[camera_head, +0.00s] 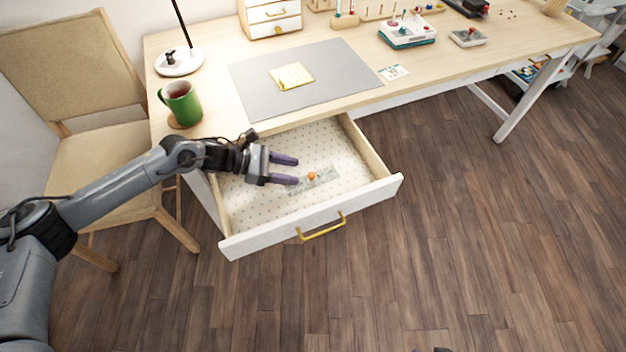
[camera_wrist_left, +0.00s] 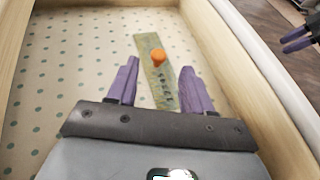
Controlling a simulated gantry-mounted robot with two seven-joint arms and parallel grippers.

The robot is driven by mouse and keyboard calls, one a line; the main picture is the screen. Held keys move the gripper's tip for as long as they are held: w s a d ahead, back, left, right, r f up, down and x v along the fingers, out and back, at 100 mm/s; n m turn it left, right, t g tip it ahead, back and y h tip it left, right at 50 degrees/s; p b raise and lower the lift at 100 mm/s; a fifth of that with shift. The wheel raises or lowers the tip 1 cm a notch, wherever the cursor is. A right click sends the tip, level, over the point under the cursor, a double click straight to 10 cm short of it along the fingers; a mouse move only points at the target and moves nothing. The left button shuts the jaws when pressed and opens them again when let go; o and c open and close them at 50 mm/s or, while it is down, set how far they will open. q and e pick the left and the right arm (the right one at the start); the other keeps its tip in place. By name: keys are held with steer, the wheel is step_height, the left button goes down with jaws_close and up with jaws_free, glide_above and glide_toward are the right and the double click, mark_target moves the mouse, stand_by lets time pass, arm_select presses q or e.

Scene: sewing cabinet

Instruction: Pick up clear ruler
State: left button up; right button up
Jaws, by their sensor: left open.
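The clear ruler (camera_head: 325,177) lies flat on the dotted bottom of the open drawer (camera_head: 250,208). An orange knob-like piece (camera_head: 312,176) sits on it. My left gripper (camera_head: 297,170) is open and reaches into the drawer from the left, with its purple fingers near the ruler. In the left wrist view, the ruler (camera_wrist_left: 162,88) shows between and beyond the left fingers (camera_wrist_left: 159,66), with the orange piece (camera_wrist_left: 158,57) past the fingertips. The left gripper holds nothing. The purple fingers of my right gripper (camera_wrist_left: 297,40) show at the upper right of the left wrist view, outside the drawer; their opening is unclear.
The drawer's wooden side walls and white front with a gold handle (camera_head: 321,228) surround the ruler. The desk above holds a green mug (camera_head: 181,103), a grey mat (camera_head: 335,72) and a yellow notepad (camera_head: 291,76). A chair (camera_head: 90,160) stands at the left. The floor at right is clear.

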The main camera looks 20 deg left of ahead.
mark_target(310, 174)
arm_select(q)
steer(key=shift+w+d+f+b, duration=0.2)
steer(key=shift+d+f+b, duration=0.1)
steer(key=shift+d+b, duration=0.1)
steer(key=b+x, duration=0.1)
steer(key=x, duration=0.2)
steer(key=shift+w+d, duration=0.15)
steer(key=shift+w+d+f+b, duration=0.1)
steer(key=shift+w+d+b, duration=0.05)
steer(key=shift+d+b, duration=0.2)
steer(key=shift+c, duration=0.5)
jaws_close()
